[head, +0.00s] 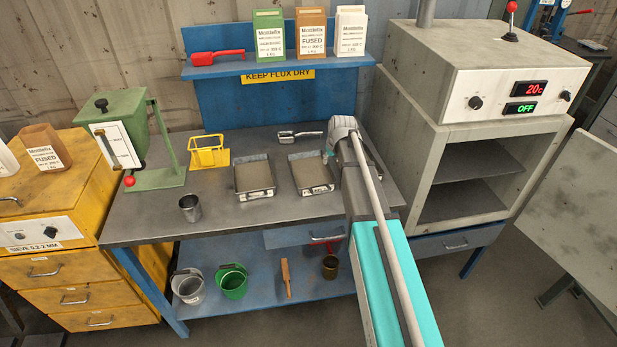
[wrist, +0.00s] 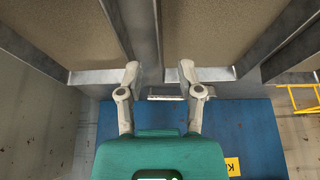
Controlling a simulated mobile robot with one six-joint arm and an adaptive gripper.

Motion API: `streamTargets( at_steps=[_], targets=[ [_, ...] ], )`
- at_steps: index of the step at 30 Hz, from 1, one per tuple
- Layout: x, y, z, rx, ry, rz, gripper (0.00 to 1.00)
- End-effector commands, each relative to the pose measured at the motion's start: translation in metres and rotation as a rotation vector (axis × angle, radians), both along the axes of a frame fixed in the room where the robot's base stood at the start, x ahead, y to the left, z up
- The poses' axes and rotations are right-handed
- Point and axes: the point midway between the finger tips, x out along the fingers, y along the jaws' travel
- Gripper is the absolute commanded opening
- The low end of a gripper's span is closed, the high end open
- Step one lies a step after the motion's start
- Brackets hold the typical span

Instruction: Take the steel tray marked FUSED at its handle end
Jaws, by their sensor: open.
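Two steel trays full of tan granular material lie side by side on the bench. The right tray (head: 313,192) has a small front label that I cannot read fully; its last letters look like ED. The left tray's (head: 255,197) label is too small to read. I cannot make out which end carries a handle. In the wrist view the trays show at the top, one at left (wrist: 90,77) and one at right (wrist: 220,74). My gripper (wrist: 160,72) is open, its fingers apart and empty near the tray ends.
A metal scoop (head: 300,134) lies behind the right tray. A yellow stand (head: 209,152) and a steel cup (head: 190,208) are to the left. The blue shelf (head: 215,70) stands behind, and the oven (head: 490,80) at right. The bench front is fairly clear.

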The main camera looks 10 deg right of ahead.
Motion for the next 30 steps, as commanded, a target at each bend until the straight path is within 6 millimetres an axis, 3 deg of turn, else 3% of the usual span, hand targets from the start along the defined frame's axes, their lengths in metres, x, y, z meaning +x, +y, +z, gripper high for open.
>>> streamTargets(
  at_steps=[8, 30],
  targets=[
    [0.001, 0.000, -0.004, 0.000, 0.000, 0.000, 0.47],
    [0.017, 0.000, -0.049, -0.001, 0.000, -0.001, 0.47]
  ],
)
